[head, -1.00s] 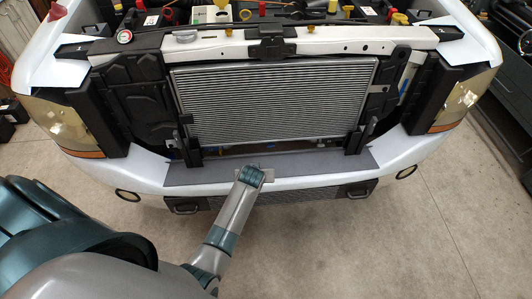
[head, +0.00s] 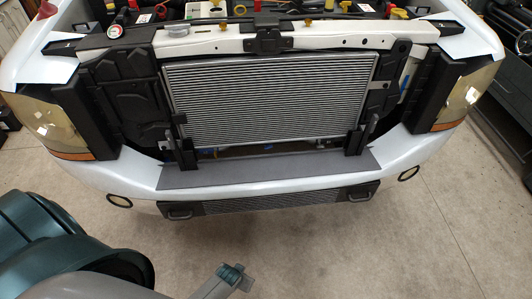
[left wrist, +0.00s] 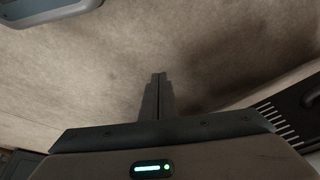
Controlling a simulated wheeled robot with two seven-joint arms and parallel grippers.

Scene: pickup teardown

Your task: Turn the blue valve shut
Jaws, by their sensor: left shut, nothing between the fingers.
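No blue valve shows clearly. A small blue spot (head: 213,151) is visible in the dark gap under the radiator (head: 265,100), at its lower left; it is too small to tell what it is. In the left wrist view my left gripper (left wrist: 158,76) is shut and empty, with bare floor beyond its fingertips. In the head view the wrist end of my left arm is at the bottom, in front of the bumper and apart from it; its fingers are hidden there. My right gripper is not in view.
The white bumper (head: 415,158) with a grey top plate (head: 270,168) spans the truck's front. A dark lower grille (head: 270,202) with handles hangs below it. Black brackets flank the radiator's lower corners. The concrete floor (head: 390,250) in front is clear.

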